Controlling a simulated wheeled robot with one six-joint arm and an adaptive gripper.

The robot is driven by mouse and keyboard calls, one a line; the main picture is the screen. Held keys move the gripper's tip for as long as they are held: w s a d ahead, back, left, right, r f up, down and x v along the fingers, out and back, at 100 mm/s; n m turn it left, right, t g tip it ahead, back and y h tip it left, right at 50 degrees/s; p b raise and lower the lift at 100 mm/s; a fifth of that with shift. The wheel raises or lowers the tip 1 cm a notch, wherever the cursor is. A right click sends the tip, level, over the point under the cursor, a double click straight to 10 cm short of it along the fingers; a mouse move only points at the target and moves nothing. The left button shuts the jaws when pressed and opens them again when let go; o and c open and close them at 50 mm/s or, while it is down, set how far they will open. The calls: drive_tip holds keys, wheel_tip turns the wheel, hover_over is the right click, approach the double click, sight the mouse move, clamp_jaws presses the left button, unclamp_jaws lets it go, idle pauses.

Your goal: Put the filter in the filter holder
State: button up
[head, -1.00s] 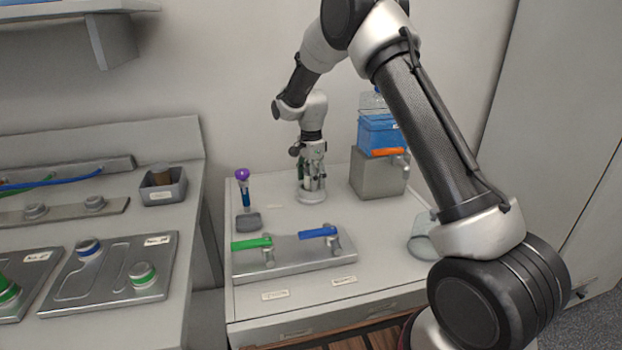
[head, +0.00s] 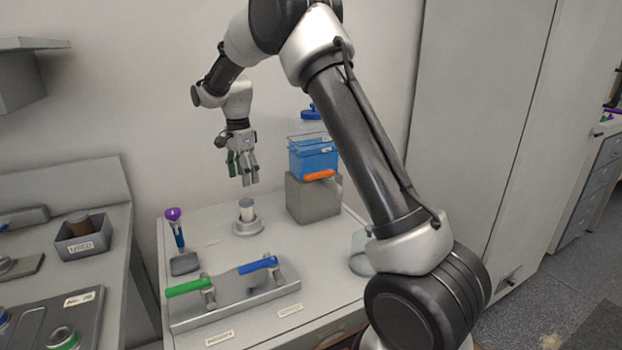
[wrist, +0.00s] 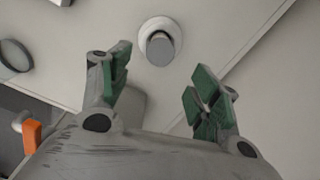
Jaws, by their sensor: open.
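The filter, a pale grey upright cylinder (head: 246,208), stands in the round grey filter holder (head: 248,229) on the cabinet top. Its lower part is hidden inside the holder. In the wrist view the filter (wrist: 160,49) shows within the white ring of the holder (wrist: 149,24). My gripper (head: 244,182), with green finger pads, is above the filter and apart from it. In the wrist view my gripper (wrist: 163,92) is open, with nothing between its fingers.
A blue water tank with an orange tap (head: 314,160) stands on a grey block right of the holder. A valve plate with green and blue handles (head: 235,300) is in front. A purple-topped tool (head: 176,228) stands left. The used bin (head: 84,245) holds a brown cylinder.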

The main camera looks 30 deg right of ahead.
drive_tip(key=s+d+r+n+t, duration=0.1)
drive_tip(key=s+d+r+n, duration=0.35)
drive_tip(key=s+r, duration=0.45)
drive_tip(key=s+d+r+n+t, duration=0.1)
drive_tip(key=s+d+r+n, duration=0.35)
drive_tip(key=s, duration=0.65)
drive_tip(key=s+d+n+t, duration=0.1)
drive_tip(key=s+d+n, duration=0.2)
drive_tip(key=s, duration=0.7)
drive_tip(key=s+d+f+n+t, duration=0.1)
drive_tip(key=s+d+n, duration=0.1)
drive_tip(key=s, duration=0.9)
drive_tip(key=shift+d+n, duration=0.4)
drive_tip(key=shift+n, duration=0.1)
